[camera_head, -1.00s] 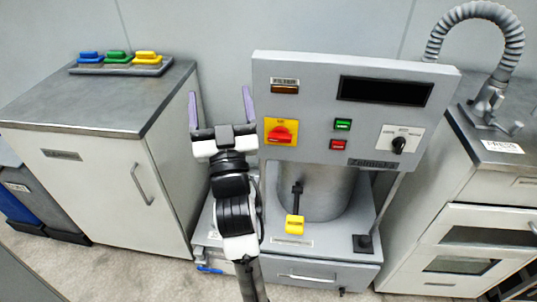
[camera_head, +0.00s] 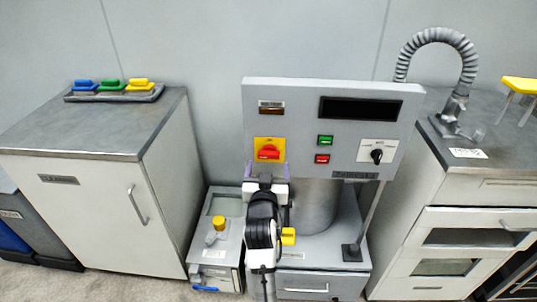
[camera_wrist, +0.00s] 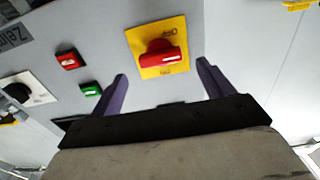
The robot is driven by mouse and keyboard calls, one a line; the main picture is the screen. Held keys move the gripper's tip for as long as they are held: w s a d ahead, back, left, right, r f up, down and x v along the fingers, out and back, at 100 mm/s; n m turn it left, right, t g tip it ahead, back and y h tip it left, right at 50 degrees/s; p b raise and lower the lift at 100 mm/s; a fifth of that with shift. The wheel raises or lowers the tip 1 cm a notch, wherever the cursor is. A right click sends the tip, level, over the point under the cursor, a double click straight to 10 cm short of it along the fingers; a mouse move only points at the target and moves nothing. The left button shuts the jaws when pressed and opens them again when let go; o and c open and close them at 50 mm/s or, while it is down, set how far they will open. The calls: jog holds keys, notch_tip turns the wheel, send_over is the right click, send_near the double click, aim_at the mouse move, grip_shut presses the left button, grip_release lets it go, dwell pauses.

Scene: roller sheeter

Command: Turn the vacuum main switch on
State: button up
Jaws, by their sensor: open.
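The grey control panel (camera_head: 300,108) carries a red rotary switch (camera_head: 268,153) on a yellow plate (camera_head: 261,143). In the wrist view the red knob (camera_wrist: 161,57) sits on its yellow plate (camera_wrist: 150,35), its handle lying roughly sideways. My gripper (camera_head: 267,172) is at the panel, just below the switch in the head view. In the wrist view my gripper (camera_wrist: 160,82) is open, with its purple fingers spread on either side of the knob and nothing between them. I cannot tell the exact gap to the knob.
Green (camera_head: 325,140) and red (camera_head: 322,159) push buttons and a black selector knob (camera_head: 377,156) sit right of the switch. A small unit with a yellow-topped valve (camera_head: 219,224) stands lower left. A white cabinet (camera_head: 100,200) stands at left, a drawer unit (camera_head: 470,215) at right.

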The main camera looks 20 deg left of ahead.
aim_at(269, 157)
jog(key=p+x, duration=0.1)
jog(key=x, duration=0.4)
jog(key=c, duration=1)
